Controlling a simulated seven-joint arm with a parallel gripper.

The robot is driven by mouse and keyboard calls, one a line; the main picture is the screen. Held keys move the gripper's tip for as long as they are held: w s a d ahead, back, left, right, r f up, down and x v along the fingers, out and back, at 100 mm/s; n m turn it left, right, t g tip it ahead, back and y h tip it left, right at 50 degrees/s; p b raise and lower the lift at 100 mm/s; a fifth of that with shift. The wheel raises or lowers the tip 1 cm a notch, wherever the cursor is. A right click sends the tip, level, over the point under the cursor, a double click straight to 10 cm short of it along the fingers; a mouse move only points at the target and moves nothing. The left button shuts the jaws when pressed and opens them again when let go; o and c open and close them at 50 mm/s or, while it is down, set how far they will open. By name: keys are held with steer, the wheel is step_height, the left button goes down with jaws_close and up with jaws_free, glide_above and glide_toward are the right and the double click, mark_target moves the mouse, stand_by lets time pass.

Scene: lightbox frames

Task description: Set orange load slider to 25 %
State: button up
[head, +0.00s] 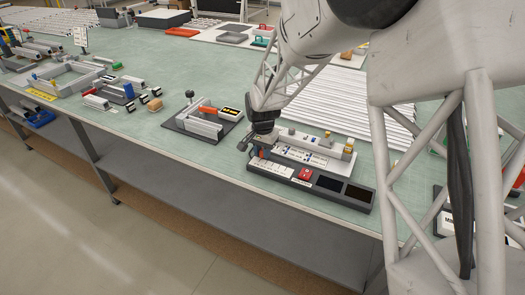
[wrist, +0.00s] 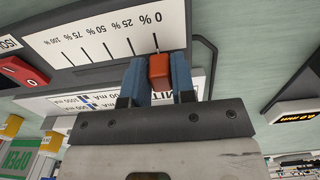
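The orange load slider knob (wrist: 160,70) stands at the 0 % mark of a white scale (wrist: 100,38) in the wrist view. The scale runs leftward there through 25, 50 and 75 to 100 %. My gripper (wrist: 158,82) has its two blue fingers on either side of the knob, with no clear gap seen, so it looks shut on it. In the head view my gripper (head: 260,152) is at the left end of the dark control panel (head: 310,186); the knob is mostly hidden by the fingers there.
A red block marked 0 (wrist: 22,72) sits beside the scale; it also shows on the panel in the head view (head: 305,174). A tray with grey parts (head: 298,150) stands behind the panel. A grey fixture (head: 203,120) is to the left.

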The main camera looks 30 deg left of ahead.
jaws_close()
steer(key=shift+d, duration=1.2)
steer(key=shift+o, duration=2.4)
jaws_free()
steer(key=shift+r, duration=0.1)
step_height(320, 180, up, 8)
steer(key=shift+f, duration=0.2)
steer(key=shift+d, duration=0.1)
